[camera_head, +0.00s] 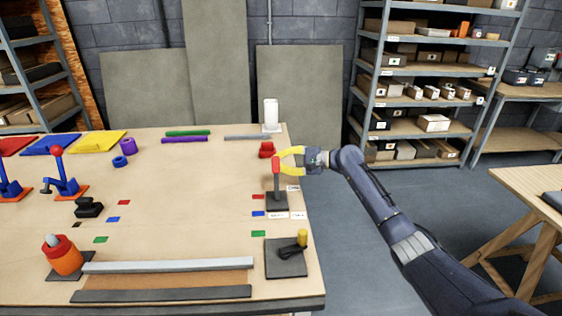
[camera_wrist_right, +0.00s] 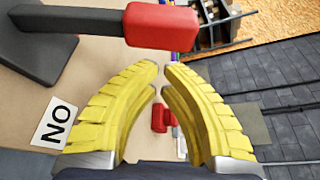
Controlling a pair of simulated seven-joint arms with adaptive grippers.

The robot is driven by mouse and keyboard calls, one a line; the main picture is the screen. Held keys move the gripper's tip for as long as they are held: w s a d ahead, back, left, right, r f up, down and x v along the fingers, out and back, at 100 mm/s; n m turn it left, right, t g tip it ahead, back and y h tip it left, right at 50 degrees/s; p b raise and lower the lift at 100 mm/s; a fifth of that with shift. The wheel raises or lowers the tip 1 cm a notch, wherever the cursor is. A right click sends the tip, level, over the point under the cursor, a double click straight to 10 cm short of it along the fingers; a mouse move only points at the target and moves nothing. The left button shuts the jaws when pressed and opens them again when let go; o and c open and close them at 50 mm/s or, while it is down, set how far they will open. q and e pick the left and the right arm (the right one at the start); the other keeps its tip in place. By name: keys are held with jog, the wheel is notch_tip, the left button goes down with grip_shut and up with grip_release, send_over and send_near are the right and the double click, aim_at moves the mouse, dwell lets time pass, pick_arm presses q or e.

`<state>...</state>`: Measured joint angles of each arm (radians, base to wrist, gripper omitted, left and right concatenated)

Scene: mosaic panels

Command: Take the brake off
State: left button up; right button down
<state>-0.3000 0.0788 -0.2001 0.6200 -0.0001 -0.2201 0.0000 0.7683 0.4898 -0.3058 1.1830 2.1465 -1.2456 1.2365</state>
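An upright lever with a red grip (camera_head: 276,164) stands on a dark square base (camera_head: 277,202) near the table's right edge. In the right wrist view its red grip (camera_wrist_right: 160,24) lies just past the fingertips, with its grey shaft (camera_wrist_right: 75,20) running left. My right gripper (camera_head: 281,160) has yellow fingers beside the red grip. In the wrist view, a small gap shows between the fingertips (camera_wrist_right: 161,66), with nothing held in it. A second lever with a yellow handle (camera_head: 302,238) lies low on a dark plate (camera_head: 285,262) at the front right. My left gripper is out of view.
White labels (camera_head: 298,215) lie beside the lever base. A red block (camera_head: 266,149) and a white upright box (camera_head: 271,113) stand behind it. The table middle is mostly clear.

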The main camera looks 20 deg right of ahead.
jog(key=shift+s+a+r, duration=0.1)
jog(key=shift+s+r, duration=0.3)
jog(key=shift+s, duration=0.35)
jog(key=shift+s+r, duration=0.1)
jog(key=s+a+r+n+t+y, duration=0.1)
jog(key=s+a+r+n+y, duration=0.1)
jog(key=s+n, duration=0.7)
jog(key=shift+s+a+r+n+t+y, duration=0.2)
jog(key=shift+s+r+n+t+y, duration=0.2)
jog(key=shift+s+r, duration=0.3)
jog(key=shift+a+f, duration=0.15)
dwell(0.4)
